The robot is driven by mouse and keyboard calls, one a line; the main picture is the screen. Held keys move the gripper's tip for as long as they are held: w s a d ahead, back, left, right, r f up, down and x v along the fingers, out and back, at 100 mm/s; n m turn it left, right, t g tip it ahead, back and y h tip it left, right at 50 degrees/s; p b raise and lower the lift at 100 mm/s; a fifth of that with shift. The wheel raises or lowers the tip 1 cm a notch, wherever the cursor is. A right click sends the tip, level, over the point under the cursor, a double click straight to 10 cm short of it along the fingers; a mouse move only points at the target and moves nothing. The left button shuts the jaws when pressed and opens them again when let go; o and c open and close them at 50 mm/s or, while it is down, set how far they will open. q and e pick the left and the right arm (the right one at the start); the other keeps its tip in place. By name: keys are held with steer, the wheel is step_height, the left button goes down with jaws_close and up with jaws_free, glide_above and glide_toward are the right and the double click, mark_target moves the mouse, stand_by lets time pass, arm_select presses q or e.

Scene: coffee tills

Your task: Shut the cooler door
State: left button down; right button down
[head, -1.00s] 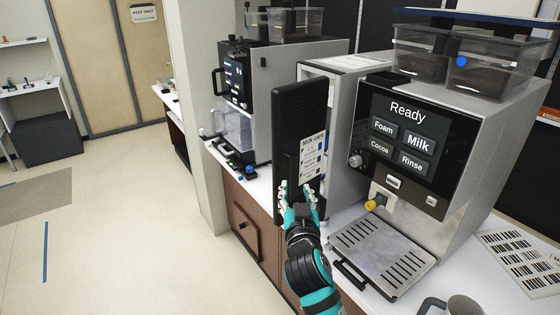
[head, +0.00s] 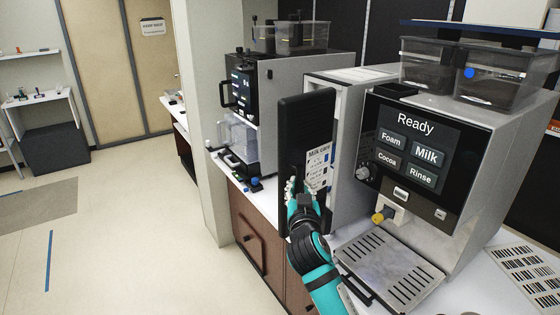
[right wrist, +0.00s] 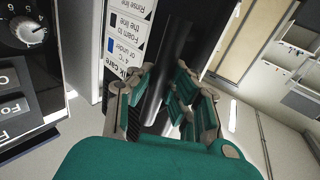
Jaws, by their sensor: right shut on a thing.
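The cooler door (head: 290,135) is the tall black panel left of the silver coffee machine. It stands open at an angle, and the white side of the cooler (head: 349,140) shows behind it. A white "Milk care" label (head: 319,170) is on the door. My right gripper (head: 302,186) is at the door's lower part, beside the label. In the right wrist view its fingers (right wrist: 163,95) are shut around a dark upright bar, the door handle (right wrist: 177,50). My left gripper is in neither view.
The coffee machine (head: 480,150) with its drip tray (head: 388,268) stands close on the right. Another machine (head: 285,95) stands behind the door to the left. A barcode sheet (head: 528,272) lies on the counter at the right. The floor (head: 120,220) at left is clear.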

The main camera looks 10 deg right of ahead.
mark_target(287, 182)
steer(key=w+a+b, duration=0.2)
steer(key=w, duration=0.1)
steer(key=shift+w+a, duration=0.2)
steer(key=shift+w, duration=0.05)
steer(key=shift+w+a+f+b, duration=0.1)
steer(key=shift+w+a+b, duration=0.25)
steer(key=shift+b, duration=0.35)
steer(key=w+b, duration=0.2)
steer(key=shift+w+a, duration=0.35)
steer(key=shift+a, duration=0.05)
steer(key=shift+w+a, duration=0.1)
steer(key=shift+w, duration=0.15)
